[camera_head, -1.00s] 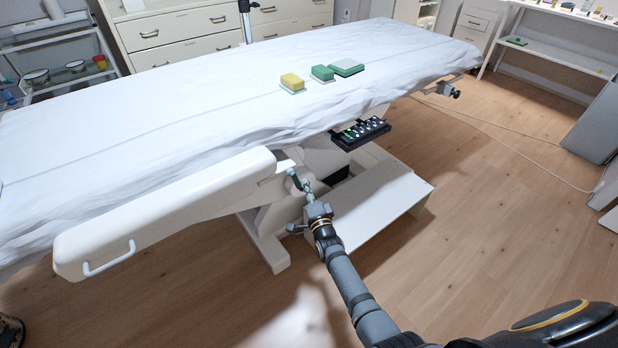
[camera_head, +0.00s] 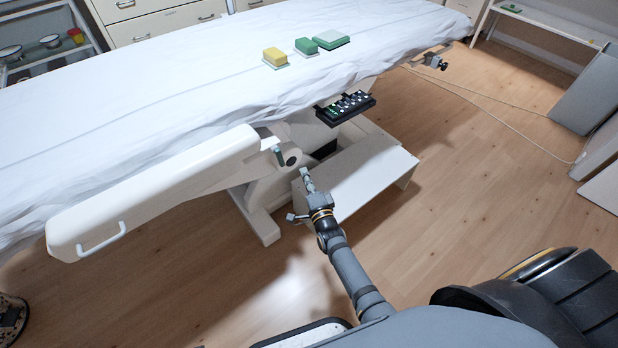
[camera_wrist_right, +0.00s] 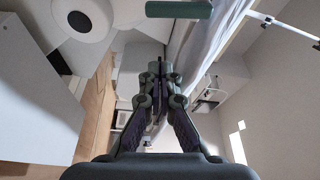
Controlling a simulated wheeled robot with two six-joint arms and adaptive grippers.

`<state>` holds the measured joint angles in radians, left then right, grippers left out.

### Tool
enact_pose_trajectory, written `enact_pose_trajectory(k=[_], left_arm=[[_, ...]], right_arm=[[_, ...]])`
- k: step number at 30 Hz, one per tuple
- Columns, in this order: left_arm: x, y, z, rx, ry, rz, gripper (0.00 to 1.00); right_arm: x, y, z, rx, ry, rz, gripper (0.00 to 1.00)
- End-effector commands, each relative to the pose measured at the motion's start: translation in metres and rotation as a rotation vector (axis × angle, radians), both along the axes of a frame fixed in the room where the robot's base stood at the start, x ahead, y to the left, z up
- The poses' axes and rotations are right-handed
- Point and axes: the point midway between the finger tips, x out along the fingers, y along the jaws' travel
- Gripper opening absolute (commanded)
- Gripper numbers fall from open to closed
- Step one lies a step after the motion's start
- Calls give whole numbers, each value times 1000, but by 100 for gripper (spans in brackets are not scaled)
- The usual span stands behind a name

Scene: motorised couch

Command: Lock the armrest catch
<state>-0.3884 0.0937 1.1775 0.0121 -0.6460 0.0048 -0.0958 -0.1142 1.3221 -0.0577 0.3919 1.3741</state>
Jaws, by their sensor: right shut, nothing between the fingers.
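The white armrest (camera_head: 160,190) runs along the near side of the couch, with a pale loop handle at its left end. The catch, a small grey-green lever (camera_head: 279,156), stands at the armrest's right end beside a round hub (camera_head: 292,158). A grey-green bar (camera_wrist_right: 178,9), seemingly the lever, shows at the top of the right wrist view, with the hub (camera_wrist_right: 79,20) left of it. My right gripper (camera_head: 304,172) is shut and empty, just right of and below the lever with a small gap. My left gripper is not in view.
The couch (camera_head: 150,100) has a white sheet and bears a yellow block (camera_head: 275,56) and green blocks (camera_head: 306,46). A black keypad tray (camera_head: 345,106) hangs below its edge. A white box-like base part (camera_head: 365,175) stands behind my gripper. The wooden floor at right is mostly clear.

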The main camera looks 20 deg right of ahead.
Motion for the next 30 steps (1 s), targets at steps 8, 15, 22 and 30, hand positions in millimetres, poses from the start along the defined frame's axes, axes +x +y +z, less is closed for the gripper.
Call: enact_pose_trajectory(k=[8,15,22,30], left_arm=[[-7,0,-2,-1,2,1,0],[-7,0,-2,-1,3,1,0],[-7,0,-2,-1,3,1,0],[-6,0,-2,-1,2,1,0]], right_arm=[[-22,-1,-1,0,-1,0,0],[-22,0,-1,0,-1,0,0],[-22,-1,-2,-1,0,0,0],[-63,-17,-102,-326,321,44,0]])
